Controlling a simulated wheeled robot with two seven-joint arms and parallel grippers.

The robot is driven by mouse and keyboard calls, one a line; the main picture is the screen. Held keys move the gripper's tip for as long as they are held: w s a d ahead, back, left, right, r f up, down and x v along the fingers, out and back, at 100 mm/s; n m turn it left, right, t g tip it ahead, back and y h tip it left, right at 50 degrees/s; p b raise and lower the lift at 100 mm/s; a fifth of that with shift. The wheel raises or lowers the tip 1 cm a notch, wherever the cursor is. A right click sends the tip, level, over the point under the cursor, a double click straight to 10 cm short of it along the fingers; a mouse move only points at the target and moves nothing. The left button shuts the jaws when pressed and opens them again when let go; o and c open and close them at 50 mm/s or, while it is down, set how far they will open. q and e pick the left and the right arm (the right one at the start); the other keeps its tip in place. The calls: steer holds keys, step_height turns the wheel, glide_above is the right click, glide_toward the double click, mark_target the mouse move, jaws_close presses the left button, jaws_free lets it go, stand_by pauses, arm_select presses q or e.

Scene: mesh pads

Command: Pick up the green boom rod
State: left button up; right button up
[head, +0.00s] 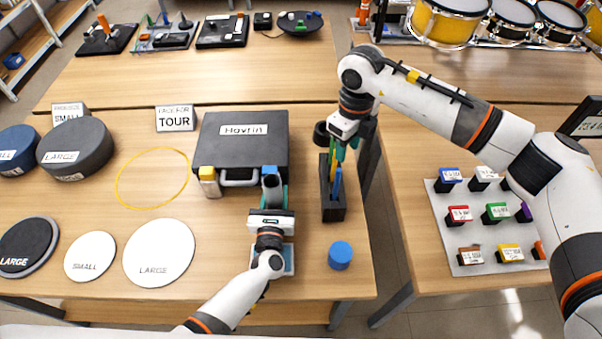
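A black rod holder (334,207) stands on the table right of the black case. My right gripper (342,150) points down over the holder's far end. Green shows there, but I cannot tell the green boom rod from my teal fingers, nor whether they are shut on it. My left gripper (273,192) is at the front of the black case (240,150), by a blue block (269,171). Its fingers are partly hidden by its own body.
A blue cylinder (340,255) stands near the front edge. A dark round object (321,134) is behind the holder. White discs (160,252) and a yellow ring (152,178) lie left. A grey panel of coloured blocks (456,228) is on the right table, across a gap.

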steer(key=w+m, duration=0.3)
steer(key=m, duration=0.3)
steer(key=w+a+r+m, duration=0.1)
steer(key=w+m, duration=0.3)
steer(key=m, duration=0.3)
steer(key=w+m, duration=0.3)
steer(key=m, duration=0.3)
steer(key=shift+w+a+r+m, duration=0.2)
steer(key=shift+w+a+m, duration=0.1)
steer(key=shift+a+m, duration=0.1)
glide_above(331, 156)
step_height(331, 156, down, 5)
steer(key=shift+d+f, duration=0.15)
step_height(331, 156, down, 6)
steer(key=shift+w+f, duration=0.15)
steer(key=shift+w, duration=0.2)
jaws_close()
